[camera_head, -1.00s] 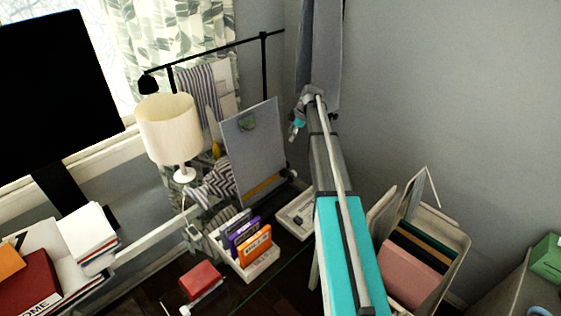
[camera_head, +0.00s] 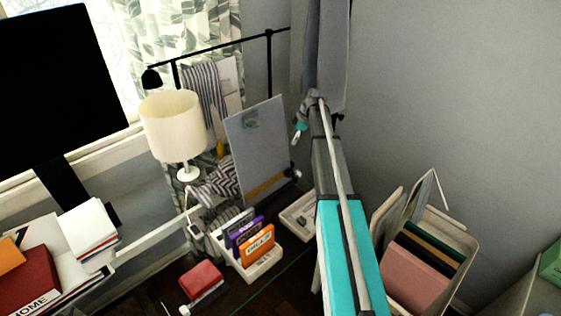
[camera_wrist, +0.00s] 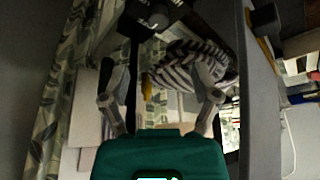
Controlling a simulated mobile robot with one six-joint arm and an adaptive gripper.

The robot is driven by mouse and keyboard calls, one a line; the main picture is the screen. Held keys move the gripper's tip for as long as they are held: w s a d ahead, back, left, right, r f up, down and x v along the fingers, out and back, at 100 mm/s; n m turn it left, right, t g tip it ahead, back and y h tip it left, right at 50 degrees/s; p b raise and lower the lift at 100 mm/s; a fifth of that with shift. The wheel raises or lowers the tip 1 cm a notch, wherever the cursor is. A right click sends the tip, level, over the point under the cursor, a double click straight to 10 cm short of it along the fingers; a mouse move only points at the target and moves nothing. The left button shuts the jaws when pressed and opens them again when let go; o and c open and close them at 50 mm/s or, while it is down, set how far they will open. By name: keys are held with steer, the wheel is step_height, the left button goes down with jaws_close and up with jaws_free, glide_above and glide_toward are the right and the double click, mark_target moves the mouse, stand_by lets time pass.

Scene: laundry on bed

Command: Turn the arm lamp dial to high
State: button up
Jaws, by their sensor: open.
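A black arm lamp (camera_head: 151,79) shows in the head view, its small head hanging at the left end of a long thin black bar. I cannot make out its dial in the head view. In the wrist view a dark jointed part (camera_wrist: 152,16) at the top may belong to this lamp; no dial setting is readable. My gripper (camera_head: 302,128) is at the far end of my raised arm, right of the grey board. In the wrist view my gripper (camera_wrist: 158,88) has its two fingers wide apart with nothing held between them.
A cream-shaded table lamp (camera_head: 172,126) stands left of a grey board (camera_head: 257,145). Striped cloth (camera_head: 222,178) lies between them. A white bin of boxes (camera_head: 262,268) and a crate of folders (camera_head: 455,240) stand below. Grey wall closes the right side.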

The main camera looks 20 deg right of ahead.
steer(key=shift+b+x, duration=5.45)
steer(key=shift+x, duration=0.7)
steer(key=shift+a, duration=0.1)
